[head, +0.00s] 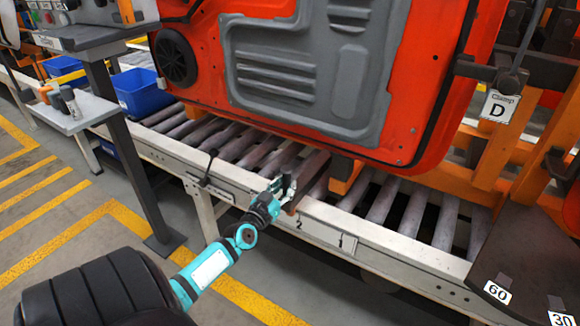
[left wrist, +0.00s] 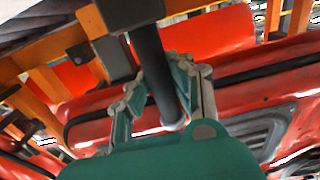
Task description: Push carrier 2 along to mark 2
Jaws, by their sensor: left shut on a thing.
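An orange-red door panel (head: 395,120) with a grey inner trim stands upright on a carrier on the roller conveyor. The carrier's dark brown base (head: 313,172) shows below the door; no carrier number is readable. My left gripper (head: 282,188) is at the base's near edge, shut on a dark bar. In the left wrist view the gripper (left wrist: 167,82) has its fingers either side of this dark bar (left wrist: 153,62). Mark 2 (head: 299,224) is on the near rail just right of and below the gripper; mark 1 (head: 341,242) is farther right. My right gripper is out of view.
Bare rollers (head: 400,205) lie to the right of the carrier and more to its left. A Clamp D tag (head: 498,106) hangs by an orange frame at right. A grey side shelf (head: 75,112) with small items and a blue bin (head: 135,92) are at left.

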